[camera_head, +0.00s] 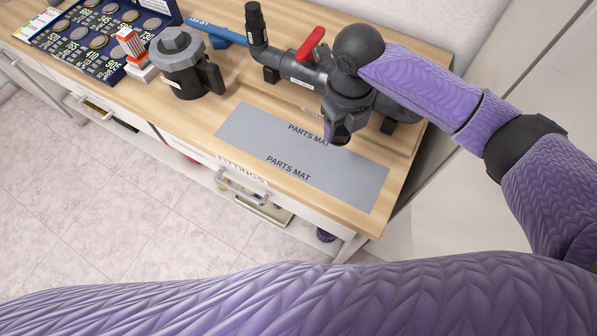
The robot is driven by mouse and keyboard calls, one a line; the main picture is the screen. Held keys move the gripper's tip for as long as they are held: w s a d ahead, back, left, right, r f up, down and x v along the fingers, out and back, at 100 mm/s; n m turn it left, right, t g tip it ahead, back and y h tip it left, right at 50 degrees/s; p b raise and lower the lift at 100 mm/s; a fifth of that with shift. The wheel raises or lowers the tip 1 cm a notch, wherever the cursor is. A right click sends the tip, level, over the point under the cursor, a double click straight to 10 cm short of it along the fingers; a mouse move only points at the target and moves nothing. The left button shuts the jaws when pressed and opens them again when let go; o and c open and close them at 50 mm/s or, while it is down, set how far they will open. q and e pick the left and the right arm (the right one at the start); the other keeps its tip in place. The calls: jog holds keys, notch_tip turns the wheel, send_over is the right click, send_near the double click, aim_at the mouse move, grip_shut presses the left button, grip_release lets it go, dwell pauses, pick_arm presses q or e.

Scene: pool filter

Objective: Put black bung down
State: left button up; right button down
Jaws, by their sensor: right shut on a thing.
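My right gripper (341,132) reaches in from the right and points down over the grey parts mat (255,128), near its back edge. It is shut on the black bung, which is mostly hidden by the dark fingers and hard to tell apart from them. I cannot tell whether the bung touches the mat. The rest of the mat is bare apart from its printed "PARTS MAT" labels. My left gripper is out of view.
A black pipe assembly with a red valve handle (311,43) lies behind the gripper. A black filter housing with a grey lid (178,48) stands left of the mat. A blue tool (213,33) and a numbered board (100,38) are farther left. The wooden bench (388,204) ends just in front of the mat.

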notch_tip(320, 180, down, 10)
jog(key=shift+a+f+b, duration=0.1)
jog(key=shift+a+b, duration=0.05)
jog(key=shift+b, duration=1.1)
jog(key=shift+c, duration=0.7)
grip_release()
